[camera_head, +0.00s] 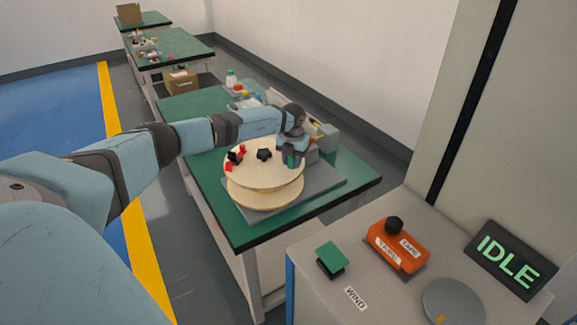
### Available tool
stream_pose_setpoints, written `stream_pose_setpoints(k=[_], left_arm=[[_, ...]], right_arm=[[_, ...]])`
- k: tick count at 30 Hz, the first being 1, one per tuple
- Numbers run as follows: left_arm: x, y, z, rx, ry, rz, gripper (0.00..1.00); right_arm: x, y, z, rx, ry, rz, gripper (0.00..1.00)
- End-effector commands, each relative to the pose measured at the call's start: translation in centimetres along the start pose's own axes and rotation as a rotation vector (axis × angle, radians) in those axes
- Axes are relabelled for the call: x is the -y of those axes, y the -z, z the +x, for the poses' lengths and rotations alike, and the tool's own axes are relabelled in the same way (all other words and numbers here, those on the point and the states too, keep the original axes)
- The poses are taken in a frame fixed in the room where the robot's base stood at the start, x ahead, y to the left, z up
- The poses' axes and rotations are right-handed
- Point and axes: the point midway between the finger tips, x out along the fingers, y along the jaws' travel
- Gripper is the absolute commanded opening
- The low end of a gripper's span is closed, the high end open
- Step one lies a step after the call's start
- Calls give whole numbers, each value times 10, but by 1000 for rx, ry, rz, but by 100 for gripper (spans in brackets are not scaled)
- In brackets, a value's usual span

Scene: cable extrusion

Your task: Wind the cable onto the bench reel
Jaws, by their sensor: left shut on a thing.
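The bench reel (262,178) has two pale wooden discs, one above the other, on a grey plate (318,182) on the green bench. A black knob (264,154) and red and black parts (235,158) sit on its upper disc. My left gripper (292,160) is at the reel's right side, pointing down, shut on a small green thing at the disc's edge. I cannot tell whether this is the cable's end. No run of cable is clear in this view. My right gripper is not in view.
A grey cabinet at front right carries a green WIND button (331,258), an orange box with a black knob (397,246), a grey disc (453,302) and a sign reading IDLE (510,260). Bottles and boxes (240,90) stand behind the reel. More benches recede behind.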

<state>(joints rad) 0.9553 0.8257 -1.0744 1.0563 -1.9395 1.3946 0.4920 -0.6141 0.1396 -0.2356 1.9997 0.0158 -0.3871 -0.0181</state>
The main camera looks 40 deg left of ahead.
Motion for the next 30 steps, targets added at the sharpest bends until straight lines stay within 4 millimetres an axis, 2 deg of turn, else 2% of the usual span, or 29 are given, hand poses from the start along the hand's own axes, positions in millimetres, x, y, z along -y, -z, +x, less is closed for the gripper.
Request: stream_pose_setpoints(k=[15, 30], left_arm=[[-16, -47, 0, -2, 0, -489, 0], [-39, -72, 0, -5, -1, -832, 0]], right_arm=[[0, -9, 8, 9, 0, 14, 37], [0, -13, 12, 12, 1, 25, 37]])
